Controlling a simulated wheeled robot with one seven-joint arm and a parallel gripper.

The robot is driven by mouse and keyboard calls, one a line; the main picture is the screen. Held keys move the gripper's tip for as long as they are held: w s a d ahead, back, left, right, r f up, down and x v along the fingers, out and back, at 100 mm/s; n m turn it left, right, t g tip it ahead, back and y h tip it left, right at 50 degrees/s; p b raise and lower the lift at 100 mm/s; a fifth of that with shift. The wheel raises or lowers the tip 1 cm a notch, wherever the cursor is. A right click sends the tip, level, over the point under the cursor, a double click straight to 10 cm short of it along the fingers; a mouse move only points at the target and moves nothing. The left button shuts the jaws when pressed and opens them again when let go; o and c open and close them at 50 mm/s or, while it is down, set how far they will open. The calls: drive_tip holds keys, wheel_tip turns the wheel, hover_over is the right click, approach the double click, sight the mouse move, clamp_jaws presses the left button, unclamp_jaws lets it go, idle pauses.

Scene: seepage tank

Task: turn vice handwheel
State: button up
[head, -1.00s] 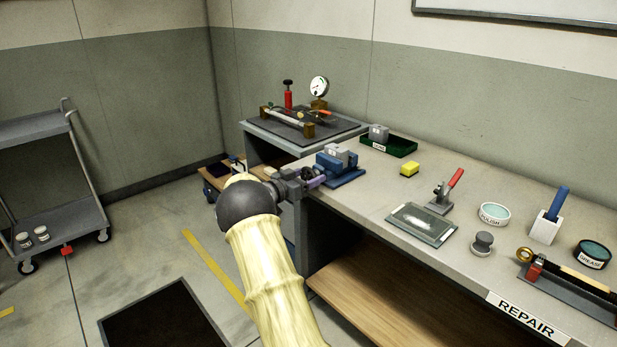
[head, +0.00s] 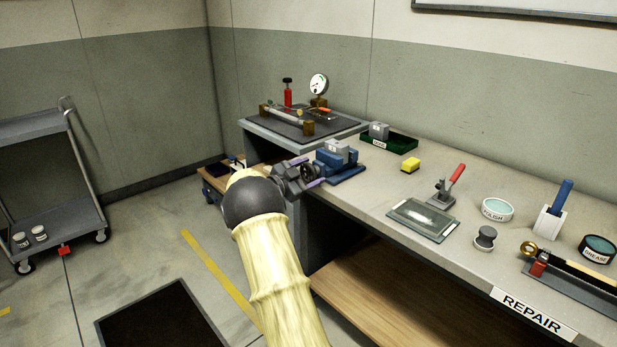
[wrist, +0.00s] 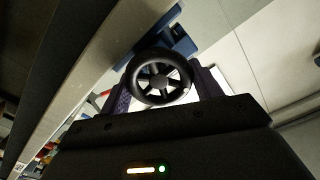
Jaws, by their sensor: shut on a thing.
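The blue vice (head: 343,172) sits at the left end of the repair bench, with a grey block (head: 338,150) in its jaws. Its black spoked handwheel (wrist: 160,77) faces the wrist camera, and it also shows in the head view (head: 309,172). My gripper (wrist: 160,90) is shut on the handwheel, with one purple-padded finger on each side of the rim. In the head view my gripper (head: 312,174) is at the left of the vice, and my arm hides part of the bench edge.
A gauge rig stands on the side table (head: 250,128). Floor left of my arm is open, with a dark mat (head: 160,320).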

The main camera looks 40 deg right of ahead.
drive_tip(key=shift+f+m+b, duration=0.1)
drive_tip(key=shift+m+b, duration=0.6)
drive_tip(key=shift+m, duration=0.7)
drive_tip(key=o, duration=1)
